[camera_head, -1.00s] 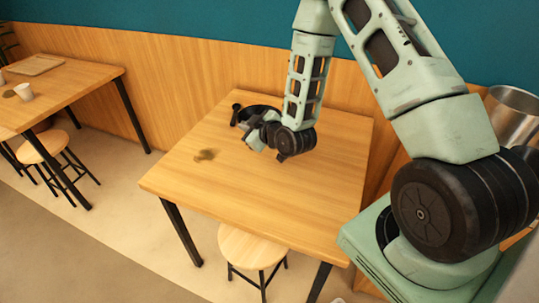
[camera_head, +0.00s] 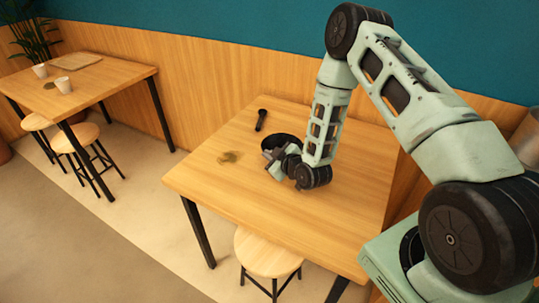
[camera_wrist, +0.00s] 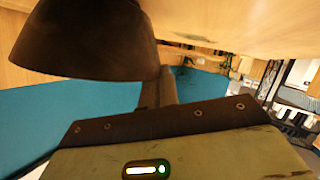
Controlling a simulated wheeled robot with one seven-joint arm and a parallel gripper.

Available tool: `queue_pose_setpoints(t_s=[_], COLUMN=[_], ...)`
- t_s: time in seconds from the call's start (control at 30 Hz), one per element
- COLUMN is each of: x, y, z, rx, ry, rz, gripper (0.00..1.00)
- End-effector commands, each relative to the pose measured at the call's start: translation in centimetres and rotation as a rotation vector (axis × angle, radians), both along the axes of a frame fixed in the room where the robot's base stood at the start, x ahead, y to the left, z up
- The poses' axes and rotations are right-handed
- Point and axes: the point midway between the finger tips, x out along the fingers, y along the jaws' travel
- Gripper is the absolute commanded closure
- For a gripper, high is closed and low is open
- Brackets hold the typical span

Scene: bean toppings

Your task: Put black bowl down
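The black bowl (camera_head: 284,139) is over the middle of the wooden table, upright, with part of it hidden behind my gripper (camera_head: 274,157). My gripper is at the bowl's near side and appears shut on its rim. In the wrist view the bowl (camera_wrist: 85,40) fills the upper left as a large dark curved shape, meeting my gripper's finger (camera_wrist: 168,88). I cannot tell whether the bowl's base touches the table or hangs just above it. The wooden table (camera_head: 215,190) is mostly bare.
A black cylindrical object (camera_head: 261,120) lies or stands near the table's back left. A dark patch (camera_head: 229,157) marks the tabletop left of the bowl. A stool (camera_head: 266,254) stands at the front. Another table (camera_head: 110,75) with white cups is at the left.

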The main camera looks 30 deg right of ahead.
Motion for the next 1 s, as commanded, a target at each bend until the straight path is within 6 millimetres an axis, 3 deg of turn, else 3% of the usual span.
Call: queue_pose_setpoints(t_s=[0.33,0.43,0.77,1.0], x=[0.0,0.0,0.0,-3.3], y=[0.0,0.0,0.0,-0.5], z=[-0.4,-0.3,0.1,1.0], rx=[-0.001,0.0,0.0,-0.001], ry=[-0.001,-0.001,-0.001,0.003], rz=[0.001,0.0,0.0,0.0], gripper=[1.0,0.76,0.76,0.76])
